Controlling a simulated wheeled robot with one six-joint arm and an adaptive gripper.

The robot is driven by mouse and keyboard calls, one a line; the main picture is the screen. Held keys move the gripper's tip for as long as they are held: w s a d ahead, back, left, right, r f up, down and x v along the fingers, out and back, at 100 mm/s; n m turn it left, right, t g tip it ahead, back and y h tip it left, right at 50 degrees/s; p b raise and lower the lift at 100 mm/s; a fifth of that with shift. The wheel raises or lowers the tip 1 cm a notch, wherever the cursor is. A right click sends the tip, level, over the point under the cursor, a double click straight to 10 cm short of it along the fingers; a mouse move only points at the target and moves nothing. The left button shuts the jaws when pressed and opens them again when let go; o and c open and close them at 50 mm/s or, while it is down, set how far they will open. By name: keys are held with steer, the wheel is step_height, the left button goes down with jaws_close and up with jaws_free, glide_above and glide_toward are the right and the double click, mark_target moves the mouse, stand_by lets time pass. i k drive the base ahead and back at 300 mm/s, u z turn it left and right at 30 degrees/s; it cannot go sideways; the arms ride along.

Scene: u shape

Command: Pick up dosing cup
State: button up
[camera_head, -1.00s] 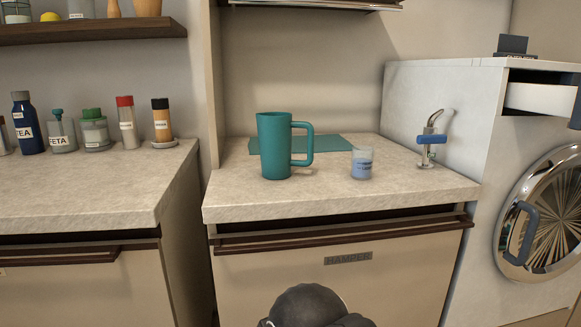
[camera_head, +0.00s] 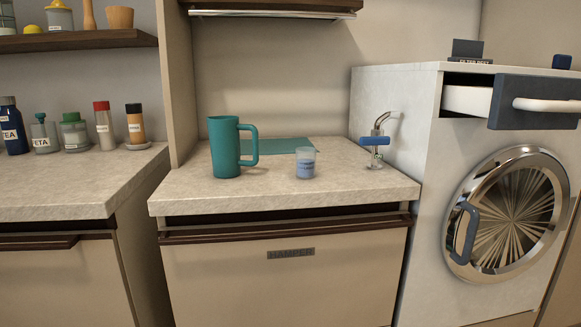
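The dosing cup is most likely the small clear cup (camera_head: 306,164) with a blue lower part and a label too small to read. It stands upright on the pale stone counter (camera_head: 330,193), right of a teal mug (camera_head: 225,148) and apart from it. My gripper is not in view, so its state cannot be seen.
A teal mat (camera_head: 278,146) lies behind the cup. A tap-like fixture with a blue handle (camera_head: 375,141) stands to the right. The washing machine (camera_head: 398,125) has its drawer (camera_head: 540,103) pulled out. Bottles and jars (camera_head: 75,132) stand on the left counter. A hood (camera_head: 270,10) hangs above.

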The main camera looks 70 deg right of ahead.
mark_target(306, 157)
steer(key=k, duration=0.85)
steer(key=z, duration=1)
steer(key=i, duration=0.5)
steer(key=z, duration=0.1)
